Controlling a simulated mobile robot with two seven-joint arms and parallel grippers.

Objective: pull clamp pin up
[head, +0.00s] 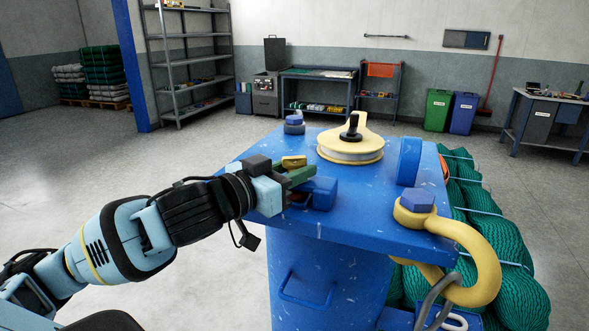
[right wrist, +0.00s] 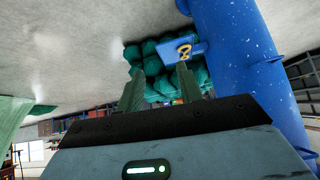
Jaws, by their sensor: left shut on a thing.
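The blue clamp block (head: 318,192) sits on the left front part of the blue stand's top (head: 270,147). A small yellow piece (head: 293,161), which looks like the head of the clamp pin, shows just behind my left fingers. My left gripper (head: 301,177) reaches in from the left, its green fingers shut on the pin at the block. The fingers and block hide the pin's lower part. My right gripper (right wrist: 160,88) is open and empty in the right wrist view, and is out of the head view.
A yellow wheel with a black knob (head: 353,128) and a yellow shackle (head: 465,250) with a blue bolt are on the stand. Green nets (head: 490,235) lie to its right, and show in the right wrist view (right wrist: 150,52). Open floor (head: 140,170) lies left.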

